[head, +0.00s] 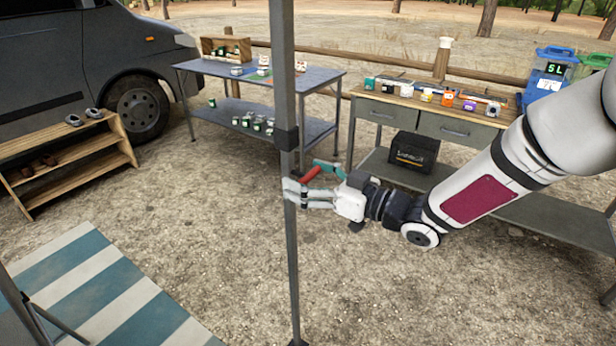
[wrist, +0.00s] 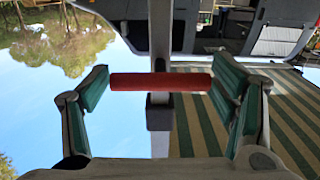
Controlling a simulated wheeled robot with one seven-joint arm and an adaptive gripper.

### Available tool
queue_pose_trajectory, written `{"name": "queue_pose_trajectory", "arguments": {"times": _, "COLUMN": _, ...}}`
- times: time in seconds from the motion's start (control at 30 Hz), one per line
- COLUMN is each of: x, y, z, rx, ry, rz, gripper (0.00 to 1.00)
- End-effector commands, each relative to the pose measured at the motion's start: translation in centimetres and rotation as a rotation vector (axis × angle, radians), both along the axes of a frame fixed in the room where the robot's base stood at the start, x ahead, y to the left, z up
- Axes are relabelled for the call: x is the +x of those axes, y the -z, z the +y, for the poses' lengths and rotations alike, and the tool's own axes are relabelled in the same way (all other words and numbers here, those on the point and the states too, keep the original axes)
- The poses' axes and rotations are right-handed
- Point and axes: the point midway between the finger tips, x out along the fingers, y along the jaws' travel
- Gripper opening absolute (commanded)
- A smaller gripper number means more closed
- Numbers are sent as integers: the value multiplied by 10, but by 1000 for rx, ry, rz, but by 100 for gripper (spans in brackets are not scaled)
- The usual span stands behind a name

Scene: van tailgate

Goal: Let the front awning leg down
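The awning leg (head: 291,240) is a grey upright pole in the middle of the head view. Its lower end is near the gravel at the bottom edge. A dark collar (head: 286,139) sits around it; a dark block (wrist: 159,117) also shows on the pole in the wrist view. A red handle (head: 310,174) is beside the pole, below the collar. In the wrist view the red handle (wrist: 160,82) lies crosswise between the fingers. My gripper (head: 312,180) is at handle height, its teal-padded fingers spread wide. I cannot tell whether the fingertips touch the handle's ends.
A shoe rack (head: 65,160) stands at left by the dark van (head: 80,60). A grey table (head: 262,82) and a drawer workbench (head: 440,122) with jars stand behind. A striped mat (head: 95,290) and another dark leg (head: 22,310) are lower left. Gravel around the pole is clear.

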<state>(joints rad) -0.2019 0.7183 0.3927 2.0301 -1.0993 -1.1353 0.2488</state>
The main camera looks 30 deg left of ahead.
Motion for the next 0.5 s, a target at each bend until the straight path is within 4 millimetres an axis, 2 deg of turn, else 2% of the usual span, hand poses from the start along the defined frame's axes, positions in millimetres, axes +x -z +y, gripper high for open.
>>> {"name": "queue_pose_trajectory", "arguments": {"times": 0.03, "x": 0, "y": 0, "z": 0, "rx": 1, "ry": -1, "rz": 1, "gripper": 49}}
{"name": "queue_pose_trajectory", "arguments": {"times": 0.13, "x": 0, "y": 0, "z": 0, "rx": 1, "ry": -1, "rz": 1, "gripper": 28}}
{"name": "queue_pose_trajectory", "arguments": {"times": 0.27, "x": 0, "y": 4, "z": 1, "rx": 1, "ry": -1, "rz": 1, "gripper": 28}}
{"name": "queue_pose_trajectory", "arguments": {"times": 0.5, "x": 1, "y": 43, "z": 0, "rx": -1, "ry": 0, "rz": 5, "gripper": 28}}
